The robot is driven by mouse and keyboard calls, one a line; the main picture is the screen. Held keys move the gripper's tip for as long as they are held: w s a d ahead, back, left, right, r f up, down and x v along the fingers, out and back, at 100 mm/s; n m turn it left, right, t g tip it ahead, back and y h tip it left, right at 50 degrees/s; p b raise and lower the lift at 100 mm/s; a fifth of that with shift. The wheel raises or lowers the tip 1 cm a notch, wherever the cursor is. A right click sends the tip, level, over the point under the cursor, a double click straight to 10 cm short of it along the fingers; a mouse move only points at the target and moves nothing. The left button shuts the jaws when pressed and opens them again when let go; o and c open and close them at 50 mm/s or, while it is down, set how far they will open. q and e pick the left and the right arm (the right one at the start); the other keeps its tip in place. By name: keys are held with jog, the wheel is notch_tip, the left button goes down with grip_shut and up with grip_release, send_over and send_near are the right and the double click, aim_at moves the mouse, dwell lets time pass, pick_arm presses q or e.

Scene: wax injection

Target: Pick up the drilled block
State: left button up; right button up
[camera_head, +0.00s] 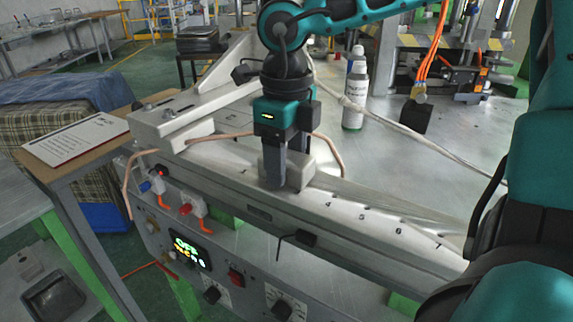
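A pale grey block (269,171), which I take for the drilled block, sits on the long light-coloured top of the machine in the middle of the view. My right gripper (294,168) points down at it from above. One dark finger stands in front of the block's near face and covers part of it. No drilled holes can be made out. My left gripper is not in view.
A white spray bottle (355,92) stands behind the block on the metal table. Copper-coloured hoses pass on both sides of the gripper. A control panel with a lit display (188,252) and knobs faces the front.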

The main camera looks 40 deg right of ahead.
jog(key=c, duration=0.9)
jog(key=shift+r, duration=0.1)
